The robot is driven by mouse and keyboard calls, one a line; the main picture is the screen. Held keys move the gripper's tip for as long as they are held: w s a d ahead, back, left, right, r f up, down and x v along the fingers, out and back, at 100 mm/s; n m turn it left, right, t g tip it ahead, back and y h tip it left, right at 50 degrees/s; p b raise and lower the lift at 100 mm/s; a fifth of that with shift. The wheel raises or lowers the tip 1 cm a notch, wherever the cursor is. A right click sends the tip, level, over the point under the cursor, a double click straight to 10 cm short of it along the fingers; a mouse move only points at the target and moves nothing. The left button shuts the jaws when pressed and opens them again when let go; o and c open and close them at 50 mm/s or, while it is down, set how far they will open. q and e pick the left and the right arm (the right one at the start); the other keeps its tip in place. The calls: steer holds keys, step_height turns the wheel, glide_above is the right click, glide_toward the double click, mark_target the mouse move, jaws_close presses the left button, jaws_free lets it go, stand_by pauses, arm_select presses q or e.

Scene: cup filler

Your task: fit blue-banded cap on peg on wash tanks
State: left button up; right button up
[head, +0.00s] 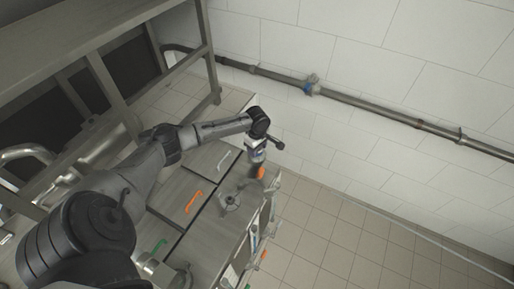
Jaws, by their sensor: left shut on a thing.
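My left gripper (258,165) reaches over the right part of the wash tanks (210,160), its arm coming in from the left. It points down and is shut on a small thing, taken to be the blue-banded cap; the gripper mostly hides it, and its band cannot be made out. An orange patch shows at the fingertips. A round grey fitting with a short upright post, perhaps the peg (231,203), stands on the tank top just below and left of the gripper. The gripper is apart from this post. My right gripper is not in view.
The tank lids carry a white handle (223,160), an orange handle (193,201) and a green handle (158,246). A metal shelf frame (105,85) stands at upper left. A pipe with a blue valve (311,86) runs along the wall. The tiled floor (340,240) at right is clear.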

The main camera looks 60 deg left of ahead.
arm_select(q)
steer(key=shift+f, duration=0.6)
steer(key=shift+f, duration=0.9)
steer(key=o, duration=1.2)
step_height(320, 180, up, 19)
steer(key=p, duration=0.8)
steer(key=shift+f, duration=0.1)
